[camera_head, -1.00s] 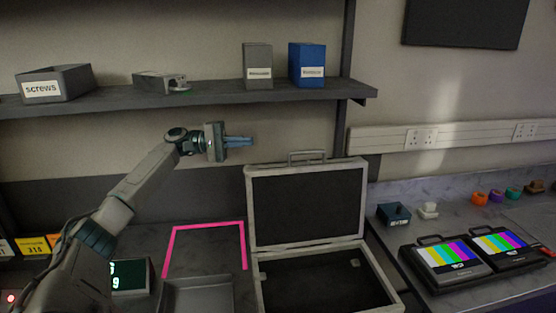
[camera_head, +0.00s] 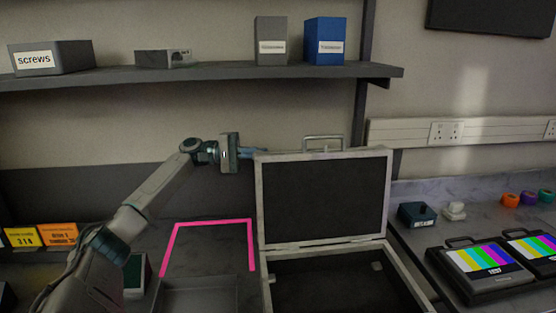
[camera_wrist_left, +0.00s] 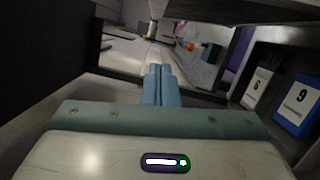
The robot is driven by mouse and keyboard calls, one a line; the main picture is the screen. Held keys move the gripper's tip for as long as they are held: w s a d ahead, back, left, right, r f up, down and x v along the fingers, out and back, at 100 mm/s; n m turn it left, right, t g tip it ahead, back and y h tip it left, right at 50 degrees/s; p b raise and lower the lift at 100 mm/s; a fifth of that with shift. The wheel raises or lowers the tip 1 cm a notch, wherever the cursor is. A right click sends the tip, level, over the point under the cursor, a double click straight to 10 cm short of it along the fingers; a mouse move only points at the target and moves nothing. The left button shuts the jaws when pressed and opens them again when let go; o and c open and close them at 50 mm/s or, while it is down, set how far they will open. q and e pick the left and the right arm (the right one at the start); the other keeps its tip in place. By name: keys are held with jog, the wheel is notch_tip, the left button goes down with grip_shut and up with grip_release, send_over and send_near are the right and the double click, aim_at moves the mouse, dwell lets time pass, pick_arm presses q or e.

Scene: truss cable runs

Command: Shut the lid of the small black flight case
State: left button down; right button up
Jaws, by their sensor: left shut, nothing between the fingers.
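The small black flight case stands open on the bench, with pale metal edges. Its lid (camera_head: 322,200) is raised upright, a handle on its top edge. Its base (camera_head: 335,284) lies open in front, dark inside, cut off by the lower picture edge. My left gripper (camera_head: 252,153) is at the lid's upper left corner, pointing right, close to the top edge. I cannot tell whether it touches. In the left wrist view its blue fingers (camera_wrist_left: 160,85) are together with nothing between them. My right gripper is not in view.
A shelf (camera_head: 200,75) runs above my left arm, with a screws bin (camera_head: 50,58), a grey box (camera_head: 270,42) and a blue box (camera_head: 325,42). A pink outline (camera_head: 210,224) marks the bench left of the case. Monitors (camera_head: 487,264) lie to the right.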

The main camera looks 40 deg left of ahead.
aim_at(293, 155)
pick_arm(q)
jog(key=w+d+p, duration=0.1)
jog(key=d+p, duration=0.1)
jog(key=d, duration=0.1)
jog(key=w+d+p, duration=0.1)
jog(key=d+p, duration=0.1)
jog(key=d, duration=0.2)
jog(key=w+d+r+p, duration=0.1)
jog(key=d+p, duration=0.1)
jog(key=d, duration=0.1)
jog(key=shift+d+r, duration=0.1)
jog(key=shift+d, duration=0.25)
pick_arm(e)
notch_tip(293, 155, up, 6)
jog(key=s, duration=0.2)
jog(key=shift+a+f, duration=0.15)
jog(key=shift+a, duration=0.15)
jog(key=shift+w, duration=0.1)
pick_arm(q)
jog(key=shift+s, duration=0.1)
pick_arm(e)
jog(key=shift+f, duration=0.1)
